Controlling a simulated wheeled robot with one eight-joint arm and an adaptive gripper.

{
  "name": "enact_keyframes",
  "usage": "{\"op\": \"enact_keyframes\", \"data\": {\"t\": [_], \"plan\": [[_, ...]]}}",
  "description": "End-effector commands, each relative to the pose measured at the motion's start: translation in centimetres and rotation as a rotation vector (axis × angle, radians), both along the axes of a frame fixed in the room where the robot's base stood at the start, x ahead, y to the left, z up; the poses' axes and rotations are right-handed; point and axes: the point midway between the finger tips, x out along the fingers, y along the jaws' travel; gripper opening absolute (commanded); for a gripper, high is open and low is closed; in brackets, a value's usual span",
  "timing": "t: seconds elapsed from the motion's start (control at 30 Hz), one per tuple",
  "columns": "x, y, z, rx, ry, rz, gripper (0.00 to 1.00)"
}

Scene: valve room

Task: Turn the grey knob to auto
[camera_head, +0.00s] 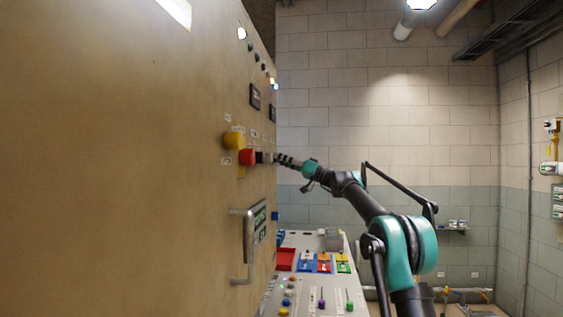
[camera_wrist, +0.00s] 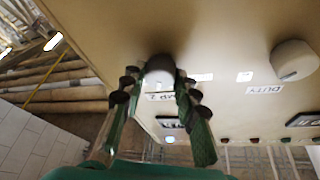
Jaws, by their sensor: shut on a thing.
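My gripper is shut on this knob, with one finger on each side. The label beside it is partly hidden and I cannot read the knob's setting. In the head view my gripper (camera_head: 278,158) reaches the panel face just past a red button, and the held knob is hard to make out there.
The red button (camera_head: 246,157) on a yellow base stands out from the panel (camera_head: 130,170), close to my gripper. A metal handle (camera_head: 243,247) sticks out below. A sloped console (camera_head: 310,280) with coloured switches lies under my arm. The room to the right is open.

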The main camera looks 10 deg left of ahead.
Motion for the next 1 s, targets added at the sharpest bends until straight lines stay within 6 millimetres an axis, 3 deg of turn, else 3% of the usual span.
{"op": "enact_keyframes", "data": {"t": [0.5,1.0], "plan": [[-0.19,-0.07,0.20,0.013,0.391,-0.002,0.01],[-0.18,-0.09,0.23,0.018,0.511,-0.002,0.01]]}}
